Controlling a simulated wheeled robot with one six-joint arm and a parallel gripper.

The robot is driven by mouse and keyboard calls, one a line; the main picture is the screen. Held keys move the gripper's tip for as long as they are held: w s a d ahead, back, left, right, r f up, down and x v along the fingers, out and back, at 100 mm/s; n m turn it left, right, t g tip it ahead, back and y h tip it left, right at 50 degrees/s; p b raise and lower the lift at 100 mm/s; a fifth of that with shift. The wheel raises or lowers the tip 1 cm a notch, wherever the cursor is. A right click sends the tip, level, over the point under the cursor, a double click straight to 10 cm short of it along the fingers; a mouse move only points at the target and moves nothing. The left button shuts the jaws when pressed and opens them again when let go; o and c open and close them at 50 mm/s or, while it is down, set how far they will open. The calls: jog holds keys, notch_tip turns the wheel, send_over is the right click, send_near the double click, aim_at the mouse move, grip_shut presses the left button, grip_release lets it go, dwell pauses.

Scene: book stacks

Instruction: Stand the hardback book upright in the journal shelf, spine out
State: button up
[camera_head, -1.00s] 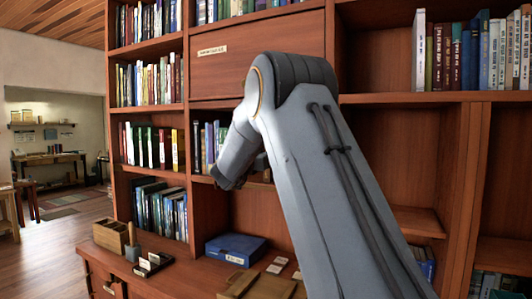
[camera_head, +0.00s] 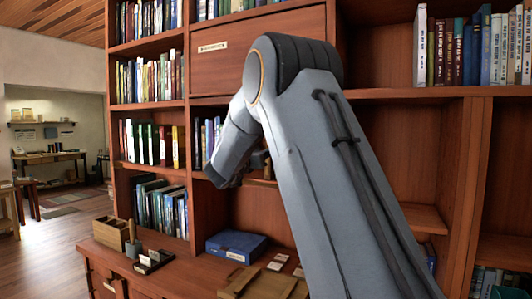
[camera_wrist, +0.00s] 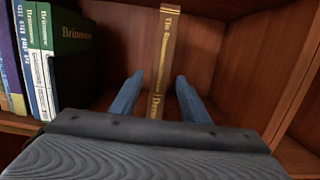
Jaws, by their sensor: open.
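A brown hardback book (camera_wrist: 166,56) with gold lettering on its spine stands upright in a shelf bay (camera_wrist: 225,45) in the wrist view, spine towards me. My gripper (camera_wrist: 157,88) is open, with one blue-grey finger on each side of the spine and a visible gap to each. The book's foot is hidden behind my gripper's body. In the head view my gripper (camera_head: 228,178) is in front of the shelving, and the book is hidden there.
Green and white volumes (camera_wrist: 64,32) and a black bookend (camera_wrist: 82,80) stand left of the book. A wooden upright (camera_wrist: 292,75) bounds the bay on the right. Below, the desktop carries a blue box (camera_head: 237,247), a wooden box (camera_head: 110,233) and a wooden tray (camera_head: 270,285).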

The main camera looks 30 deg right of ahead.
jog(key=b+v, duration=0.2)
jog(key=v, duration=0.7)
jog(key=shift+b, duration=0.4)
jog(key=s+a+f+n+y, duration=0.2)
jog(key=a+f+n+y, duration=0.45)
jog(key=f+n, duration=0.5)
jog(key=s+a+f+n+y, duration=0.3)
jog(key=a+f+n+y, duration=0.5)
jog(key=n, duration=0.7)
jog(key=s+a+f+n+g+y, duration=0.15)
jog(key=s+f+n+g, duration=0.45)
jog(key=s+f+n, duration=0.65)
jog(key=s+f+n+g, duration=0.2)
jog(key=s+f+n, duration=0.1)
jog(key=s, duration=0.7)
jog(key=s+d+f+n+g, duration=0.1)
jog(key=s+f+n+g, duration=0.2)
jog(key=s, duration=0.8)
jog(key=shift+d+f+n+h, duration=0.3)
jog(key=shift+f+n, duration=0.1)
jog(key=shift+n, duration=0.4)
jog(key=shift+w, duration=0.1)
